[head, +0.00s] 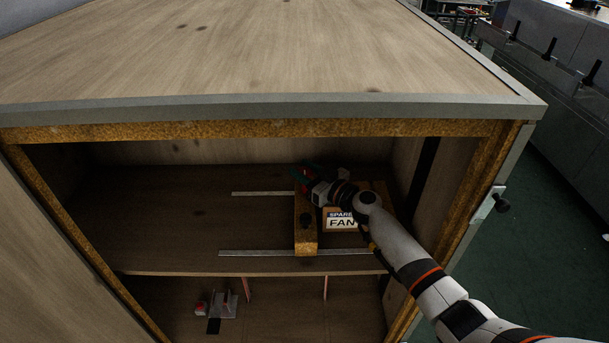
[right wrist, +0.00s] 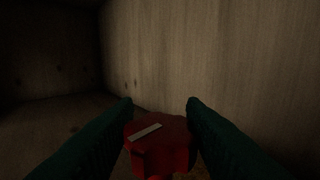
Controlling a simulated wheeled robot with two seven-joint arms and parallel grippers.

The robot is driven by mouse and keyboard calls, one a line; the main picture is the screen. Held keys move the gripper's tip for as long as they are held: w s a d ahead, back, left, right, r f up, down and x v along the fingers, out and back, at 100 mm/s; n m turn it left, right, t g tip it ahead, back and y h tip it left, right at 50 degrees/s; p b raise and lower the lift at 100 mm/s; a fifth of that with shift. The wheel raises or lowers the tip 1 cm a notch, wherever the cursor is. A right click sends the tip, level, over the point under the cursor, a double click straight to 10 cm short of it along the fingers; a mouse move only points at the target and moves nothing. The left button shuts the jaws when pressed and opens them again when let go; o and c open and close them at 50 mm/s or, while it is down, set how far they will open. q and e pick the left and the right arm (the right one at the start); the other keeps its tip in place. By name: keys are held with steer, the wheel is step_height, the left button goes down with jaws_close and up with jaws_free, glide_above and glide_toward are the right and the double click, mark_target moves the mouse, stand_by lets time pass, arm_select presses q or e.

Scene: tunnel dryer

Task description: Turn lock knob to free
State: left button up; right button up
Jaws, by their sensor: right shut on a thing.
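A red lock knob (right wrist: 160,150) with a pale pointer mark on top shows in the right wrist view, between the two dark green fingers of my right gripper (right wrist: 160,122). The fingers are shut on the knob. The pale mark lies slightly slanted, its right end higher in the picture. In the head view my right gripper (head: 304,175) reaches into the cabinet, at the far end of a wooden bar (head: 305,240) on the upper shelf; the knob is mostly hidden there. My left gripper is not in view.
The wooden cabinet (head: 260,60) has a wide top and side walls around the shelf. Two metal rails (head: 280,253) lie on the shelf. A "SPARE FAN" label (head: 342,224) is right of the bar, near my forearm. The shelf's left part is clear.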

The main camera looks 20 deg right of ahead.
mark_target(305, 170)
steer(key=o, duration=1)
steer(key=shift+r, duration=0.1)
step_height(305, 170, up, 10)
steer(key=p, duration=0.6)
steer(key=shift+p, duration=0.3)
